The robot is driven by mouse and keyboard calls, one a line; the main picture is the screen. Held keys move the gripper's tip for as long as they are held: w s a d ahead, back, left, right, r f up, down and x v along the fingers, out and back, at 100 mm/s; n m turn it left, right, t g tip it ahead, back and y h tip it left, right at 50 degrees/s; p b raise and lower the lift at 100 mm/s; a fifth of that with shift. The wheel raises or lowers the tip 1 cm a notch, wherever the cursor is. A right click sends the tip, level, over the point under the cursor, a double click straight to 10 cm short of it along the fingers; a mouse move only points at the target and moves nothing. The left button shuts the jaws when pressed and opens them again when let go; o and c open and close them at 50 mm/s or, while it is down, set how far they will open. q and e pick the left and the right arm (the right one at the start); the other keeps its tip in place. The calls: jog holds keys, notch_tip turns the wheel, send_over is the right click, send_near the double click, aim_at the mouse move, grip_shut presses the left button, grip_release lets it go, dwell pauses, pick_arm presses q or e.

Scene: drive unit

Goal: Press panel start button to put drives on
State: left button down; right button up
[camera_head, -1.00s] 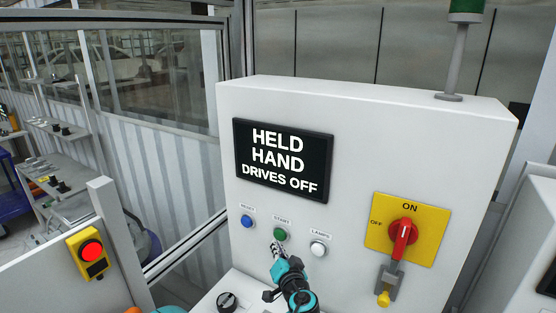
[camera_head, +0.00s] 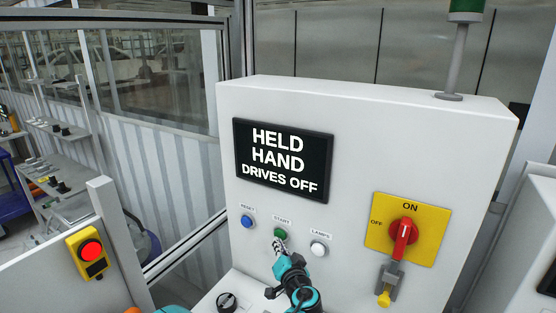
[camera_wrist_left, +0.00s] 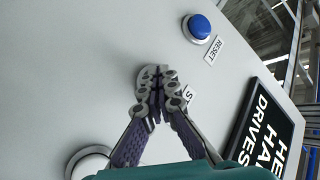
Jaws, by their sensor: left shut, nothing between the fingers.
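The green START button (camera_head: 280,233) sits on the white panel (camera_head: 370,140), between the blue RESET button (camera_head: 247,221) and the white LAMPS button (camera_head: 318,249). My left gripper (camera_head: 279,244) is shut and empty, its tips at the lower edge of the green button in the head view. Whether they touch it I cannot tell. In the left wrist view my shut left gripper (camera_wrist_left: 155,78) covers the green button and part of its label; the blue button (camera_wrist_left: 200,26) shows above. The display (camera_head: 283,160) reads HELD, HAND, DRIVES OFF. My right gripper is not in view.
A yellow plate with a red rotary switch (camera_head: 403,238) at ON is on the right of the panel, with a padlock-like piece (camera_head: 386,285) below. A black knob (camera_head: 228,302) is on the lower ledge. A yellow box with a red button (camera_head: 91,250) stands at left.

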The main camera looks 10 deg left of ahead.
pick_arm(q)
jog(key=shift+s+a, duration=0.25)
jog(key=shift+s, duration=0.3)
jog(key=s+a, duration=0.2)
jog(key=s, duration=0.3)
jog(key=shift+s+b, duration=0.3)
jog(key=shift+b, duration=0.05)
jog(key=shift+a, duration=0.1)
dwell(1.1)
